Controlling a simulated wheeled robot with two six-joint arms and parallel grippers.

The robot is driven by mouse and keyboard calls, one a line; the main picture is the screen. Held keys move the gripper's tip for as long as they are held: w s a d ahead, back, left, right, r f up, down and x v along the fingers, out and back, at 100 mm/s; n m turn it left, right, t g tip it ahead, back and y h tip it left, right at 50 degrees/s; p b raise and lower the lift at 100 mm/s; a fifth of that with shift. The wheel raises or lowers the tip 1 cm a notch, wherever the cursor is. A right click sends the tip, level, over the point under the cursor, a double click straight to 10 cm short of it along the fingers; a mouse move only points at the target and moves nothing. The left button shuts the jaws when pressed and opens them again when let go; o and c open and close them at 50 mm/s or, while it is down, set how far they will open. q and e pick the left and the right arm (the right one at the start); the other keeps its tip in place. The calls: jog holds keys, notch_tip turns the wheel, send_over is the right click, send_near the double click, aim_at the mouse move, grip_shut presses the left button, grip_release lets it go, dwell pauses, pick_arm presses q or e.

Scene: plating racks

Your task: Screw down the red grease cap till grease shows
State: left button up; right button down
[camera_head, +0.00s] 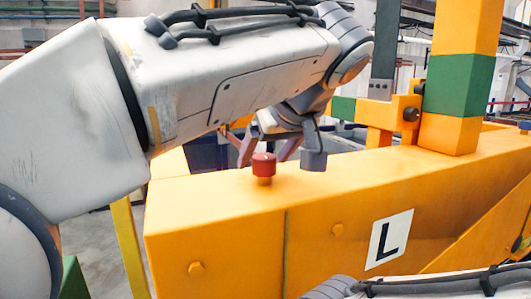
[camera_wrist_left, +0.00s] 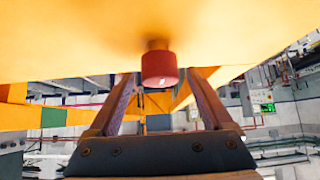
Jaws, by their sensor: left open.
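The red grease cap (camera_head: 264,163) sits upright on a short yellowish stem on top of the yellow beam (camera_head: 215,195). In the left wrist view the cap (camera_wrist_left: 159,69) shows between the two fingertips, with a gap on each side. My left gripper (camera_head: 266,150) is open, its fingers spread behind and to both sides of the cap in the head view. It also shows in the left wrist view (camera_wrist_left: 160,84). No grease can be made out around the cap. My right gripper is not in view; only part of that arm shows at the bottom right.
A yellow post with a green band (camera_head: 460,85) rises from the beam at the right. Yellow brackets with dark bolts (camera_head: 410,113) stand beside it. A white plate marked L (camera_head: 389,240) and bolt heads are on the beam's front face.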

pick_arm(q)
jog(key=shift+w+f, duration=0.15)
jog(key=shift+f, duration=0.05)
